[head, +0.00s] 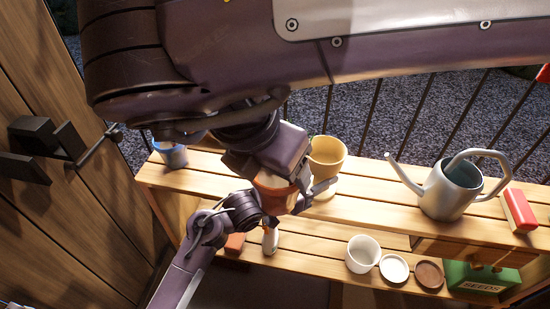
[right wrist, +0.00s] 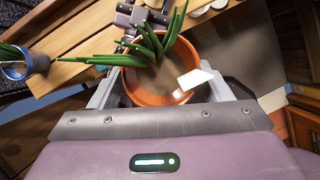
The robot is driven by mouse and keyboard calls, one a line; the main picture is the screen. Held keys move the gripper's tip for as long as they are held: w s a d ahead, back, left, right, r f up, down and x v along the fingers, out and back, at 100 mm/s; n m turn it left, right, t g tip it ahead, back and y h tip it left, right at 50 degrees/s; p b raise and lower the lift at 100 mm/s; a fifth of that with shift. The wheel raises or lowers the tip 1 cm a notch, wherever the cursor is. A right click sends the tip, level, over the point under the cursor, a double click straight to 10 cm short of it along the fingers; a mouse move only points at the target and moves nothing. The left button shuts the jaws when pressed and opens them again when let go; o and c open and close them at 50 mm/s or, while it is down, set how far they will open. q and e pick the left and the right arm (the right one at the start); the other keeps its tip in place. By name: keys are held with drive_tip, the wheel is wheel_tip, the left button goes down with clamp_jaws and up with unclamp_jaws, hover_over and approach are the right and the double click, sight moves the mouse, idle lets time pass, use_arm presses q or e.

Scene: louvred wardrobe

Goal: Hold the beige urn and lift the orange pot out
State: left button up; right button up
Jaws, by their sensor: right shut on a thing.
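The beige urn (head: 328,157) stands upright on the upper wooden shelf in the head view, with a pale foot below its bowl. The orange pot (right wrist: 178,92) sits between the fingers of my right gripper (right wrist: 166,96), which is shut on it. It holds a spiky green plant and a white label. In the head view the pot (head: 270,194) is partly hidden by my right gripper, left of the urn and apart from its bowl. My left gripper (head: 318,194) reaches in from lower left, its fingertips by the urn's foot; the overlap hides whether they grip it.
A grey watering can (head: 452,189) and a red-and-white block (head: 518,210) stand on the right of the upper shelf. A blue pot (head: 172,155) is at its left end. A white cup (head: 362,254), saucers and a green seed box (head: 480,278) occupy the lower shelf.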

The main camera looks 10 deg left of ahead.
use_arm(q)
drive_tip(key=v, duration=1.2)
drive_tip(key=shift+s, duration=0.1)
